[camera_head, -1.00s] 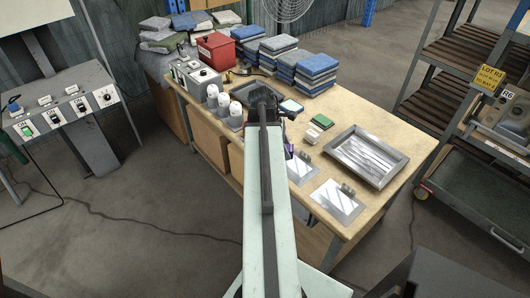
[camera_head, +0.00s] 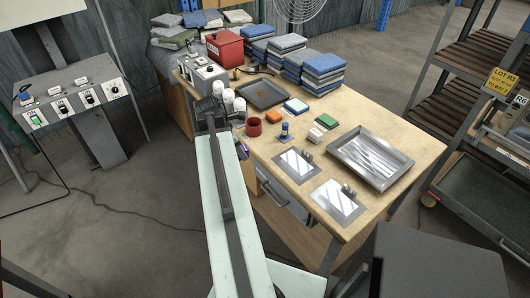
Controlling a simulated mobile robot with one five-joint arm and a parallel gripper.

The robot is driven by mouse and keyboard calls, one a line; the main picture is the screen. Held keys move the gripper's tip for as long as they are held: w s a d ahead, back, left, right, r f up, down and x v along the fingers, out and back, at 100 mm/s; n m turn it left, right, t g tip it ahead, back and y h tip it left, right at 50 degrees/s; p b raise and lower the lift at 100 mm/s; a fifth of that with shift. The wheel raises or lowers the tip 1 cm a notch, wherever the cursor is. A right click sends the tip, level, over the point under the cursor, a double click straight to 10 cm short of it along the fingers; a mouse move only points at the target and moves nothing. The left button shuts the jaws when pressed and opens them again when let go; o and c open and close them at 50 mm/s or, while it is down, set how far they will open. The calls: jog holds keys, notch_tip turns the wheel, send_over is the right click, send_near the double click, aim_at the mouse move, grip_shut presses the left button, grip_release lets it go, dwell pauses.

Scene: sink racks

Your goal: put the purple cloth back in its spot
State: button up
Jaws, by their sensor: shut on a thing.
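A small purple patch (camera_head: 243,151), which I take for the purple cloth, shows at the right side of my pale arm, near its far end. My gripper (camera_head: 239,144) is there too, shut on the purple cloth beside the near left edge of the workbench (camera_head: 400,120). The arm hides most of the gripper and the cloth, so the fingertips do not show clearly. I cannot tell the cloth's spot.
A metal tray (camera_head: 408,165) lies at the right. Blue and grey folded stacks (camera_head: 323,70) and a red box (camera_head: 225,47) stand behind.

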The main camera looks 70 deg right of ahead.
jog(key=f+n, duration=0.1)
jog(key=f+b, duration=0.1)
jog(key=shift+w+f+n+t+h, duration=0.3)
jog(key=shift+w+f+n, duration=0.1)
jog(key=shift+w+d+f+n, duration=0.15)
jog(key=shift+w+n, duration=0.15)
jog(key=shift+n, duration=0.2)
jog(key=b, duration=0.1)
send_near(268, 146)
jog(key=shift+s+d+f, duration=0.2)
jog(key=shift+s+f, duration=0.1)
jog(key=shift+f, duration=0.2)
jog(key=shift+s+d+f, duration=0.2)
jog(key=shift+s+f, duration=0.1)
jog(key=shift+f, duration=0.2)
jog(key=shift+s+d+b, duration=0.15)
jog(key=shift+d+b, duration=0.15)
jog(key=shift+d, duration=0.2)
notch_tip(268, 146, down, 4)
jog(key=b, duration=0.4)
jog(key=shift+a, duration=0.1)
jog(key=o, duration=1.2)
jog(key=shift+r, duration=0.1)
